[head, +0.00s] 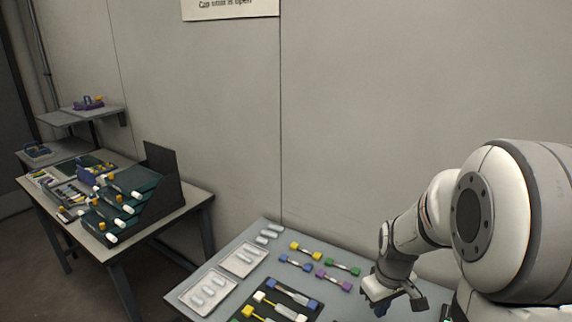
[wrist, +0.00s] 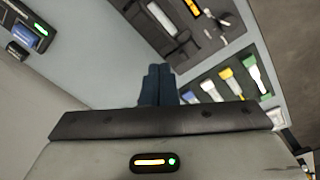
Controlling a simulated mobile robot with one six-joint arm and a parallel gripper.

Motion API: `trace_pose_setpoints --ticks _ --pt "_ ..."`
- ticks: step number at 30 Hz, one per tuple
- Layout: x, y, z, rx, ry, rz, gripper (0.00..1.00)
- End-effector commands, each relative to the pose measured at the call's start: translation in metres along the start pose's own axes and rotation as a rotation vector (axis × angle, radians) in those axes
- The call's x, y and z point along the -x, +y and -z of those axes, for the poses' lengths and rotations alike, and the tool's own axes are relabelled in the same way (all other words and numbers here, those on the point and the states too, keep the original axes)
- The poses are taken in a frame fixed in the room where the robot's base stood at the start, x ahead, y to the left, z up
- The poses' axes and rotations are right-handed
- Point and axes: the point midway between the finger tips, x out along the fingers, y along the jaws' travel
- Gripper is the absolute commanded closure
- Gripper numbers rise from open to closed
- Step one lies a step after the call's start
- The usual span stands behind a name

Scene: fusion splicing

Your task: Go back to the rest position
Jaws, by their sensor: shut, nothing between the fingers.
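My gripper (head: 381,303) is at the lower right in the head view, above the right part of the near table (head: 228,266). In the wrist view its two dark blue fingers (wrist: 158,84) are together, with nothing between them. My white arm reaches in from the right edge of the head view. The fingertips are partly hidden behind the wrist in the head view.
Yellow (head: 305,252), blue, green (head: 342,267) and purple (head: 333,281) pieces lie on the near table beside white trays (head: 243,260) and a dark tray (head: 284,300). A second table (head: 180,206) with a dark rack (head: 165,182) stands left. A wall is behind.

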Motion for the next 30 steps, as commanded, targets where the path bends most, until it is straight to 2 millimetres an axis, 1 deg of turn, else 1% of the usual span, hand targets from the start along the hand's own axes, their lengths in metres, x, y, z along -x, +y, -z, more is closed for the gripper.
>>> trace_pose_setpoints --ticks 1,6,9,12,16,20,24,30 --pt "0.019 -0.011 -0.003 -0.022 0.026 -0.014 1.00" --pt "0.066 -0.047 -0.022 -0.130 0.088 -0.034 1.00" --pt "0.088 -0.067 -0.037 -0.192 0.126 -0.039 1.00" --pt "0.105 -0.085 -0.053 -0.250 0.161 -0.039 1.00" --pt "0.119 -0.101 -0.070 -0.310 0.197 -0.035 1.00" --pt "0.125 -0.109 -0.081 -0.345 0.215 -0.030 1.00" --pt "0.126 -0.112 -0.084 -0.358 0.220 -0.028 1.00" --pt "0.126 -0.112 -0.084 -0.358 0.219 -0.028 1.00"
